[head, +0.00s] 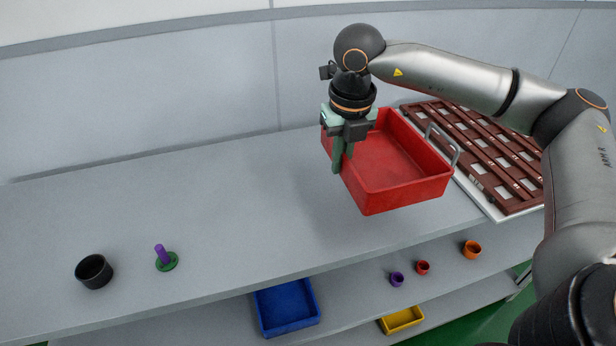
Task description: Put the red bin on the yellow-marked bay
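The red bin (400,180) is an empty, open rectangular tray at the right part of the grey shelf top. A silver handle (443,145) stands up on its right side. My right gripper (342,163) points down at the middle of the bin's left wall. Its green fingers are close together there and appear shut on that side, where they hide any handle. I cannot tell whether the bin rests on the shelf or hangs just above it. No yellow-marked bay shows in this view. My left gripper is not in view.
A brown slotted rack (485,150) lies right of the bin, partly behind it. A black pot (94,271) and a purple peg on a green base (165,260) stand at left. Blue bin (287,306), yellow bin (402,319) and small pots sit lower. The shelf's middle (235,215) is clear.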

